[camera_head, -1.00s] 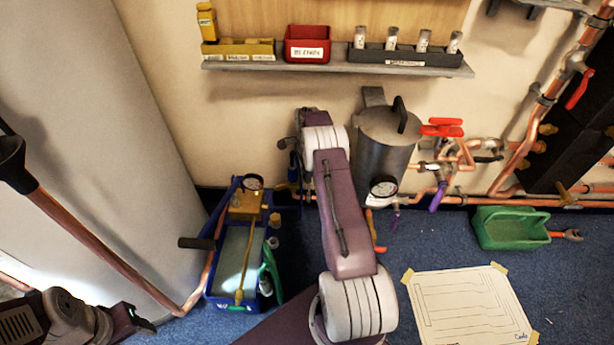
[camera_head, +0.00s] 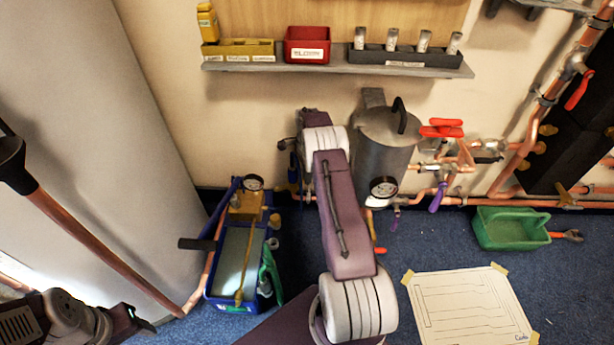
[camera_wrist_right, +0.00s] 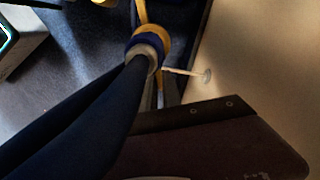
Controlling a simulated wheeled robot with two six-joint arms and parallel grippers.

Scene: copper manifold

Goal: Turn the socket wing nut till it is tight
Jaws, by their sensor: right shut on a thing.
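In the right wrist view, the long dark blue fingers of my right gripper (camera_wrist_right: 144,62) come in from the lower left. They are shut at a round fitting with blue and brass-yellow rings (camera_wrist_right: 151,40), which appears to be the socket wing nut; its wings cannot be made out. In the head view my right arm reaches to the wall pipes left of the grey tank, and its own links hide most of the grip. My left gripper (camera_head: 138,320) is low at the left edge, away from the pipes; its jaws are too unclear to read.
A grey tank (camera_head: 380,150) stands right of my right arm, near copper pipes with red and purple handles. A blue tub (camera_head: 212,298) with a pump stands left of it. A shelf (camera_head: 340,68) is above. A green tray (camera_head: 505,232) and paper sheet (camera_head: 468,305) lie on the floor.

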